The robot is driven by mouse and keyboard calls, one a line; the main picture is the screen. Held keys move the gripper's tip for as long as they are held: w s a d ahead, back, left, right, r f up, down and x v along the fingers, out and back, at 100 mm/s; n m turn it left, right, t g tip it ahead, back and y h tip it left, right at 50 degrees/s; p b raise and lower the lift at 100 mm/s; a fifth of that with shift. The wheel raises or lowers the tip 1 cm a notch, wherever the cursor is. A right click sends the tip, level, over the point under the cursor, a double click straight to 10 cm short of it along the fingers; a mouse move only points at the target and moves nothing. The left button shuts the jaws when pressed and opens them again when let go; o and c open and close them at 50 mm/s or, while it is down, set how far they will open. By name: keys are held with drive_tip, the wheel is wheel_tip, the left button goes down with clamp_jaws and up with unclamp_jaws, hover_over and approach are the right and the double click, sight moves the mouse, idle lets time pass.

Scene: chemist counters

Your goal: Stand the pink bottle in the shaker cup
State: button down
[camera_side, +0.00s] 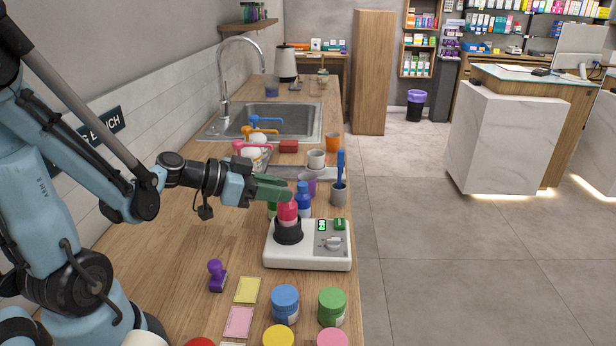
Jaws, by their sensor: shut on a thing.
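The pink bottle (288,211) is upright, with its lower part inside the black shaker cup (288,234) or directly behind its rim; I cannot tell if it touches the cup's floor. The cup sits on the left of the white shaker base (307,262), which has a green display and a knob. My gripper (284,194) reaches in from the left with green fingers, shut on the top of the pink bottle. The fingers hide the bottle's cap.
A blue bottle (303,200) and a green bottle (271,209) stand close behind. A grey cup (339,195) with a blue tool is to the right. A purple stamp (216,275), sticky notes (247,290) and several jars (285,303) are in front. Bare counter lies left of the shaker.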

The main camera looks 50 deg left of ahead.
drive_tip(key=shift+f, duration=0.25)
drive_tip(key=c, duration=0.9)
unclamp_jaws()
drive_tip(key=shift+s+a+r, duration=0.1)
drive_tip(key=shift+s+r, duration=0.1)
drive_tip(key=shift+r, duration=0.2)
drive_tip(key=v, duration=1.1)
drive_tip(key=w+d+f+n+g+y, duration=0.3)
drive_tip(key=d+f+n+g+y, duration=0.1)
drive_tip(key=d, duration=0.5)
drive_tip(key=shift+w+g+y, duration=0.35)
drive_tip(key=shift+g+y, duration=0.15)
drive_tip(key=shift+g, duration=0.2)
